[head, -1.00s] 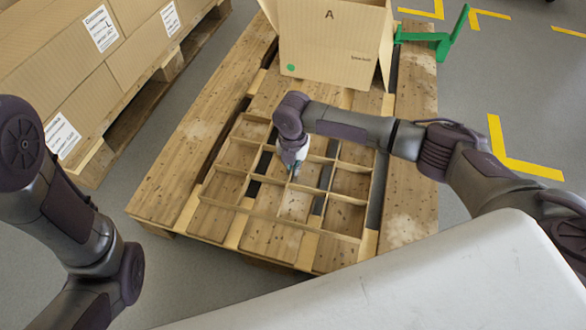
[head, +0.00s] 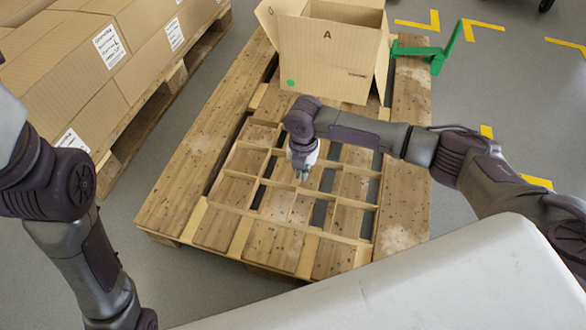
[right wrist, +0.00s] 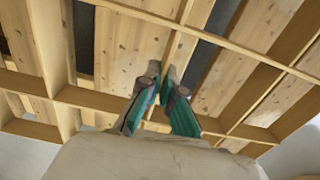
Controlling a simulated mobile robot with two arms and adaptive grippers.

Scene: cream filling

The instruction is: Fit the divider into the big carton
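The divider (head: 290,225) is a pale wooden lattice of thin crossing walls, lying level over the pallet. My right gripper (head: 302,172) reaches down into its middle. In the right wrist view its two green-edged fingers (right wrist: 163,82) close on either side of a thin wall of the divider (right wrist: 100,100). Whether the divider touches the boards is hard to tell. The big carton (head: 325,60), marked A, stands at the pallet's far end with its top open and flaps spread. My left arm shows at the left, but its gripper is out of view.
The wooden pallet (head: 170,205) lies under the divider and carton. A green bracket (head: 438,55) stands beside the carton at the right. Another pallet with closed, labelled cartons (head: 75,65) fills the upper left. Grey floor with yellow marks is free at the right.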

